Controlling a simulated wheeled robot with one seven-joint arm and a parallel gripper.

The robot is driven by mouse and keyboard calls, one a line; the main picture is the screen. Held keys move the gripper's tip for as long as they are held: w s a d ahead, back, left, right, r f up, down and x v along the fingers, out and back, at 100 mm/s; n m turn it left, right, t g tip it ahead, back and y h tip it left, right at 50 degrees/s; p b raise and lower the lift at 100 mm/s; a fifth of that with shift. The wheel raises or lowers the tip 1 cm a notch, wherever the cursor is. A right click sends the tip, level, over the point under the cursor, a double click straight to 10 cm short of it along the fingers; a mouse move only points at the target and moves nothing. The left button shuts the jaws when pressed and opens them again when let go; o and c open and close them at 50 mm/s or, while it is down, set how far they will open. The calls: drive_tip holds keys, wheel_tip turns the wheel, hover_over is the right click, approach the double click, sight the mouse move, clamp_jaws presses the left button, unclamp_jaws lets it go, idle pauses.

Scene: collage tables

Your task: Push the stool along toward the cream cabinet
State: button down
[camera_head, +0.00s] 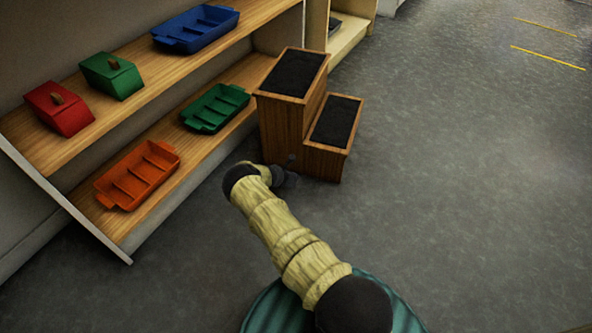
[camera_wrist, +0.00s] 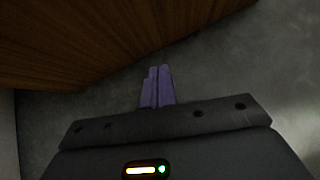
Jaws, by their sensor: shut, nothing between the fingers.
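The stool (camera_head: 278,118) is a wooden two-step stool with dark step tops, standing upright on the grey floor beside the shelf unit. My gripper (camera_head: 291,180) is low, by the stool's near side. In the wrist view my gripper's purple fingers (camera_wrist: 158,86) are together with nothing between them. Their tips are close to the stool's brown wooden side (camera_wrist: 85,35); I cannot tell whether they touch it. A pale cream-coloured unit (camera_head: 349,36) stands behind the stool at the top, partly hidden; it may be the cream cabinet.
The wooden shelf unit (camera_head: 190,152) at the left holds a blue tray (camera_head: 196,27), a green tray (camera_head: 215,108), an orange tray (camera_head: 137,174), a red box (camera_head: 59,108) and a green box (camera_head: 111,75). The floor (camera_head: 450,160) to the right is clear.

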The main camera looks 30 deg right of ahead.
drive_tip(key=p+v, duration=0.6)
drive_tip(key=v, duration=0.4)
drive_tip(key=shift+a, duration=0.2)
